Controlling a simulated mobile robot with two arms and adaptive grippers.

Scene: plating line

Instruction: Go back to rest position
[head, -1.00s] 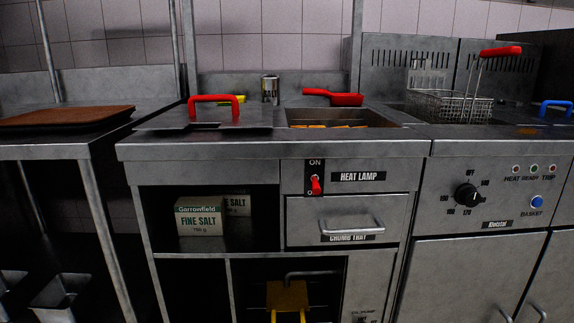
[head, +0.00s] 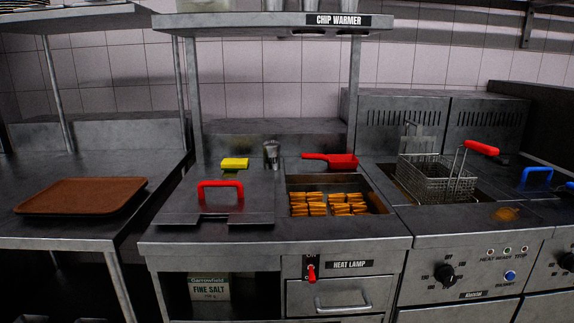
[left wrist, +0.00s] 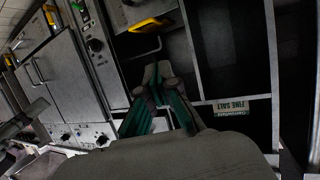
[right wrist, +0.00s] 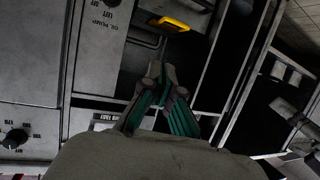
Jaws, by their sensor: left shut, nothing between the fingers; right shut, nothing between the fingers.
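Neither gripper shows in the head view. My left gripper (left wrist: 157,88) shows in the left wrist view with its green-sided fingers together and nothing between them. It hangs in front of the station's lower front, with a box of fine salt (left wrist: 232,107) on a shelf to its right in that picture. My right gripper (right wrist: 160,82) shows in the right wrist view, shut and empty. It is in front of the lower cabinet, with a yellow-handled item (right wrist: 172,24) beyond it. Neither gripper visibly touches anything.
The chip warmer bin (head: 374,200) holds several chip portions, with a red scoop (head: 340,161) behind it. A red-handled lid (head: 232,208), yellow sponge (head: 235,163) and shaker (head: 271,155) are left of it. A brown tray (head: 80,197) lies far left; a fryer basket (head: 436,180) stands right.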

